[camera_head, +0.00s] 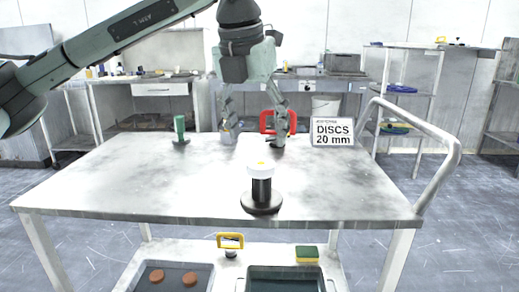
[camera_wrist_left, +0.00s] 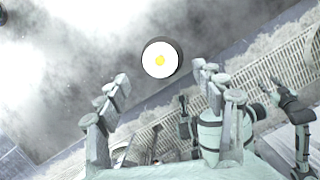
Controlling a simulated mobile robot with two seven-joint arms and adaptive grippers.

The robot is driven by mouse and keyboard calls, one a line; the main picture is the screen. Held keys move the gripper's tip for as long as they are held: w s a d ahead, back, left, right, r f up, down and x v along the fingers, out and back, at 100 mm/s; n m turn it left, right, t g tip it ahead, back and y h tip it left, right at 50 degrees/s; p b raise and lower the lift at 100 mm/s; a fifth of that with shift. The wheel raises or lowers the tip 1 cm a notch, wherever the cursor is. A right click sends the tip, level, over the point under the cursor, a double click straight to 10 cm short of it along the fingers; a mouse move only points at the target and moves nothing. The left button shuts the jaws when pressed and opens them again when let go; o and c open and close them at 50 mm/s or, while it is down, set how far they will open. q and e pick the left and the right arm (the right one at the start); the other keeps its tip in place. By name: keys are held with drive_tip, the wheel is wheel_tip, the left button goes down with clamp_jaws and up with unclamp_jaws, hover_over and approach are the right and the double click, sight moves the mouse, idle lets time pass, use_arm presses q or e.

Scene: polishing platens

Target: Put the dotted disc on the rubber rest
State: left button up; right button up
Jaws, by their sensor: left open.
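A white disc with a yellow dot (camera_head: 261,169) sits on top of a black post (camera_head: 261,190) with a round dark base (camera_head: 261,204), near the table's front. I cannot tell surely whether this stand is the rubber rest. The white face and yellow dot show in the left wrist view (camera_wrist_left: 160,60), with a dark edge behind. My left gripper (camera_head: 255,138) points down over the table's back, behind the disc. Its fingers (camera_wrist_left: 160,92) are spread apart with nothing between them. What seems to be my right gripper (camera_wrist_left: 271,88) shows small in the left wrist view.
A green post (camera_head: 180,127) stands at the table's back left. A red frame (camera_head: 267,122) and a "DISCS 20 mm" sign (camera_head: 332,132) are at the back. A rail (camera_head: 420,125) bounds the right. The shelf below holds a sponge (camera_head: 307,253) and brown discs (camera_head: 189,278).

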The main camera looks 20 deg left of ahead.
use_arm(q)
drive_tip(key=v, duration=0.6)
